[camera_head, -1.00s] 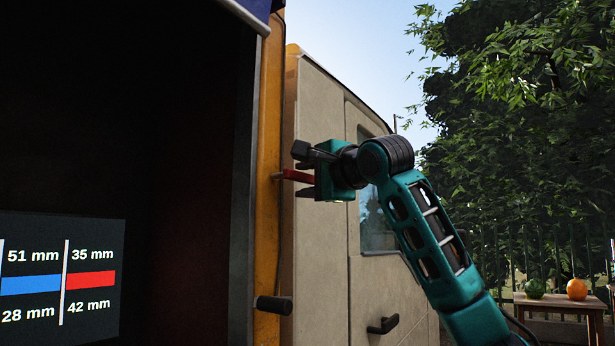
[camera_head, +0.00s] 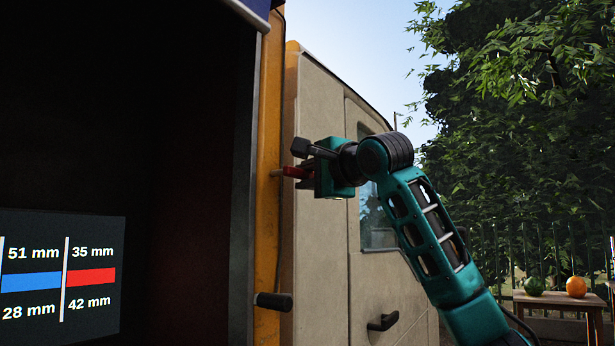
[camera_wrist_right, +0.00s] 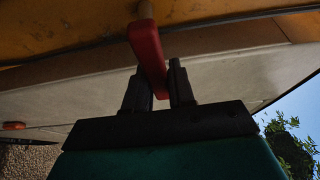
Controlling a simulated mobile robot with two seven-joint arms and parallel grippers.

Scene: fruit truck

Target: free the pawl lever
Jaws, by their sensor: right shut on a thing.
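The pawl lever is a red handle (camera_head: 293,172) on a short pin that comes out of the orange post (camera_head: 268,130). It also shows in the right wrist view as a red bar (camera_wrist_right: 147,50) on a tan pin, running down between my fingers. My right gripper (camera_head: 303,162) is at the lever, its fingers on either side of it, and is shut on it. My left gripper is not in view.
A black handle (camera_head: 274,301) sticks out low on the post. The cream truck cab (camera_head: 320,240) with a door handle (camera_head: 383,321) stands close behind my arm. A dark screen (camera_head: 60,300) is at lower left. A table (camera_head: 560,300) with fruit is at far right.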

